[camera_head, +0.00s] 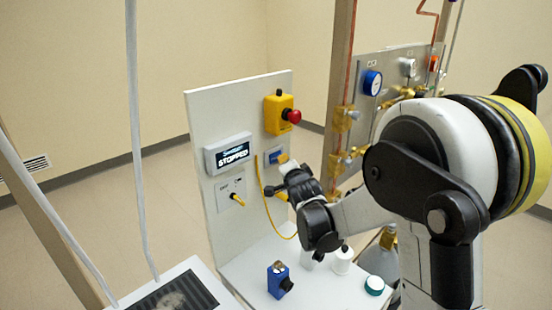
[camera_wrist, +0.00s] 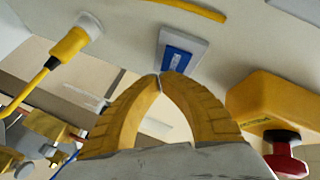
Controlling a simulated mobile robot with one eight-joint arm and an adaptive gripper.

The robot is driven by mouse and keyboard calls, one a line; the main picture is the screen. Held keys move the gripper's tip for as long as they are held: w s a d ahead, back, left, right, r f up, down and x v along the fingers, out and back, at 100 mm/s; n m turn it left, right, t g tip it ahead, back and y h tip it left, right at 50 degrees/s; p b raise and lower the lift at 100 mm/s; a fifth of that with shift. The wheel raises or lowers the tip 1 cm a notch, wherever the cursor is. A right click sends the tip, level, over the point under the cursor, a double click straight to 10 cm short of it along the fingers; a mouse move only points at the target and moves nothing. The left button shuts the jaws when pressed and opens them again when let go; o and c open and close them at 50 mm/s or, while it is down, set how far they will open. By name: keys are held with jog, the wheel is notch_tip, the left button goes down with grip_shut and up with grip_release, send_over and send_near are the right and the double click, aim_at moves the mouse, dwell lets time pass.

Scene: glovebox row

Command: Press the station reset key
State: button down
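The station reset key appears to be the blue key (camera_head: 272,156) in a pale housing on the upright white panel (camera_head: 206,120), left of my gripper. In the wrist view the blue key (camera_wrist: 177,57) lies just beyond my fingertips. My gripper (camera_head: 284,158) is at the panel; its yellow fingers (camera_wrist: 160,76) meet at the tips, with nothing held between them. The fingertips overlap the lower edge of the key housing in the wrist view. I cannot tell whether they touch it. A display (camera_head: 229,152) left of the key reads "STOPPED".
A yellow box with a red button (camera_head: 292,116) sits above the key; it is close on the right in the wrist view (camera_wrist: 286,115). A yellow cable (camera_head: 264,200) hangs by the key. A blue device (camera_head: 279,280) and white bottle (camera_head: 342,261) stand on the shelf below.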

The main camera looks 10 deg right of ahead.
jog(key=shift+w, duration=0.1)
jog(key=shift+w+a, duration=0.25)
jog(key=shift+w+a, duration=0.2)
jog(key=shift+w, duration=0.15)
dwell(0.6)
dwell(0.4)
jog(key=shift+s+d, duration=0.45)
jog(key=shift+s, duration=0.25)
jog(key=s+d, duration=0.2)
jog(key=s, duration=0.2)
jog(key=shift+s+d+b, duration=0.1)
jog(key=shift+d+b, duration=0.3)
dwell(0.5)
